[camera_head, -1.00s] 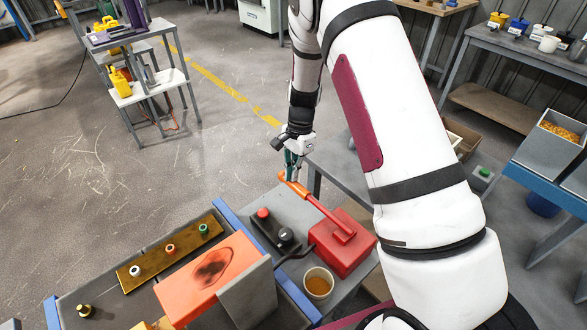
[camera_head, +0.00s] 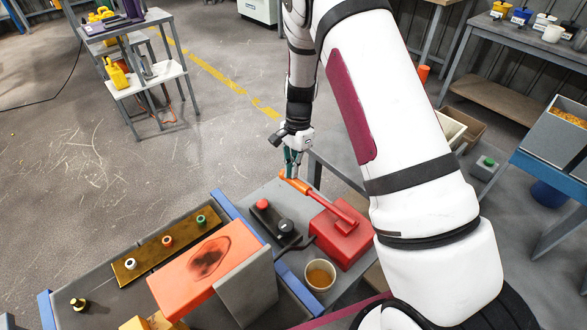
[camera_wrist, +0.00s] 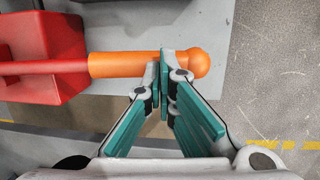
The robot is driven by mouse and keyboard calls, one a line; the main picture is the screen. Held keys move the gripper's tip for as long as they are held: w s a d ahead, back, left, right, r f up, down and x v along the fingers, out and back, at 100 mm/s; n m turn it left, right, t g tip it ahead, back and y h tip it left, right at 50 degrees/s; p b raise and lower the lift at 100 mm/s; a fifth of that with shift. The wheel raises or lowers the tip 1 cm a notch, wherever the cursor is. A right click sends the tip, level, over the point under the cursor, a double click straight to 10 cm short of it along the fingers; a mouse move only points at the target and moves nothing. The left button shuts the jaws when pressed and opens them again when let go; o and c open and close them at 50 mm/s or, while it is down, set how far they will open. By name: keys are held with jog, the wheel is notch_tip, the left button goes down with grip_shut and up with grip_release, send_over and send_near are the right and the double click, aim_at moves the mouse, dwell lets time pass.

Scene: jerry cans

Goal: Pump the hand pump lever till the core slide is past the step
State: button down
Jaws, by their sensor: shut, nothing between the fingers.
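The hand pump is a red box (camera_head: 342,238) on the grey bench, with a red lever ending in an orange grip (camera_head: 297,184). The lever points away from me, toward the bench's far edge. My gripper (camera_head: 290,172) is shut and empty at the outer end of the grip. In the wrist view its closed fingertips (camera_wrist: 164,66) overlap the grip near its rounded knob (camera_wrist: 197,63); I cannot tell whether they touch. An orange block (camera_head: 203,266) with a dark oval mark stands left, against a grey block (camera_head: 250,288). I cannot tell which part is the core slide; no step is clear.
A black control box (camera_head: 274,222) with a red button and black knob sits left of the pump. A cup of amber liquid (camera_head: 320,275) stands in front of it. A brass plate (camera_head: 167,247) with coloured fittings lies further left. Open floor lies beyond the bench.

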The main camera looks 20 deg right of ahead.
jog(key=v, duration=1.2)
jog(key=shift+a, duration=0.3)
jog(key=shift+r, duration=0.1)
